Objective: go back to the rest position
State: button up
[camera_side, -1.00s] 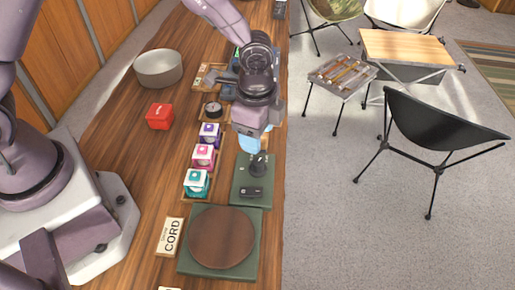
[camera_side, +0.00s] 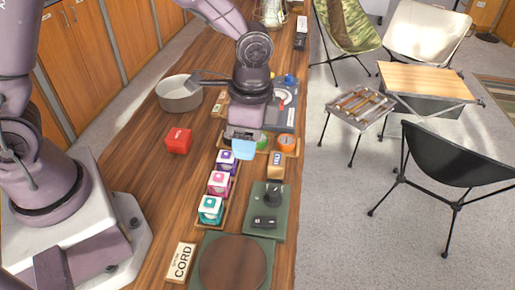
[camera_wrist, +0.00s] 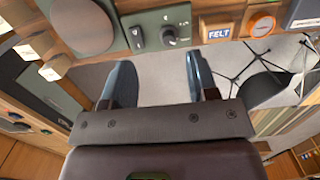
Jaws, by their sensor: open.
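My gripper (camera_side: 245,152) hangs over the wooden counter (camera_side: 140,215), pointing down beside the purple-and-white box. Its two blue-grey fingers stand apart in the wrist view (camera_wrist: 160,80), with nothing between them. In the side view, part of the counter behind it is hidden by my wrist.
A grey bowl (camera_side: 179,93), a red box (camera_side: 178,140) and purple (camera_side: 227,160), pink (camera_side: 219,183) and teal (camera_side: 210,209) boxes stand near. Camp chairs (camera_side: 455,155) stand beyond.

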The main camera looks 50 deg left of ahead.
jog(key=s+a+r+n+t, duration=0.3)
jog(key=s+r, duration=0.3)
jog(key=r, duration=0.2)
jog(key=s+a+r+n+t, duration=0.3)
jog(key=s+a+r+n, duration=0.3)
jog(key=r, duration=0.3)
jog(key=shift+s+a+h, duration=0.3)
jog(key=shift+s, duration=0.15)
dwell(1.4)
